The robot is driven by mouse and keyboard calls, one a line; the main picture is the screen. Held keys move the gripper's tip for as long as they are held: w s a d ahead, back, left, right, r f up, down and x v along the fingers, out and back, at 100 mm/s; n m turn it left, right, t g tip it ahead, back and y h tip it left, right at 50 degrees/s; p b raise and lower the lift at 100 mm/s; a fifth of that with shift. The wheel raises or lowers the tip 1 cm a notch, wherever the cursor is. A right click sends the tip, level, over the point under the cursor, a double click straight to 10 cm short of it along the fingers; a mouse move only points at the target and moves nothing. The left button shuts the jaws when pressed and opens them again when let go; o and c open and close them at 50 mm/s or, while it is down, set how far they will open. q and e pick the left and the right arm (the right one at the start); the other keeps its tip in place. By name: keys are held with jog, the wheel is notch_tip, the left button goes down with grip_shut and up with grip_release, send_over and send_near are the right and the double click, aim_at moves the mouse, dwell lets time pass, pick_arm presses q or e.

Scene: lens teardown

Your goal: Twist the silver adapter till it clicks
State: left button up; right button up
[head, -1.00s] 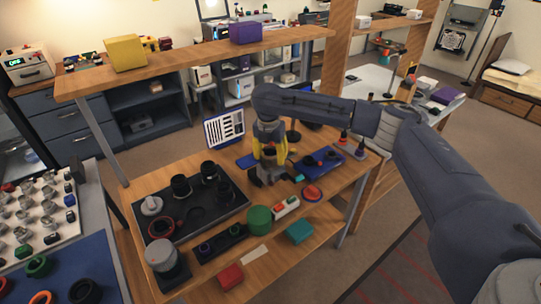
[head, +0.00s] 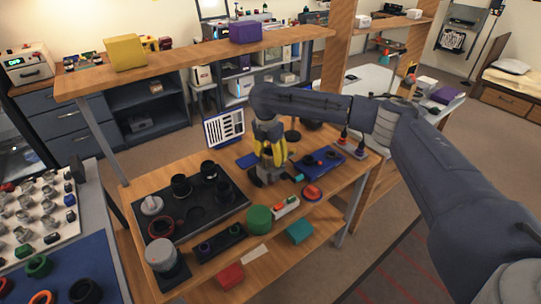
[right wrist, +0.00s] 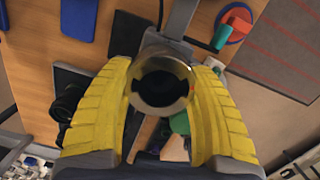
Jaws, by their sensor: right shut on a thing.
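My right gripper (head: 270,164) points down over the middle of the wooden bench, with its yellow fingers close together. In the right wrist view its two ribbed yellow fingers (right wrist: 162,86) are shut on both sides of the silver adapter (right wrist: 160,109), a round metal ring with a dark opening. In the head view the fingers hide most of the adapter, and grey metal shows just below them. I cannot tell how far the adapter is turned in its seat. My left gripper is not in view.
A dark tray (head: 221,216) with several black lens parts lies left of the gripper. A green cylinder (head: 259,219), a white box with coloured buttons (head: 286,206) and a red round thing (head: 312,192) stand close in front. A blue mat (head: 339,166) lies to the right.

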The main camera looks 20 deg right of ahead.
jog(key=shift+m, duration=0.9)
jog(key=shift+m+g, duration=0.3)
jog(key=shift+m, duration=1)
jog(key=shift+m, duration=0.6)
jog(key=c, duration=0.3)
jog(key=o, duration=1.6)
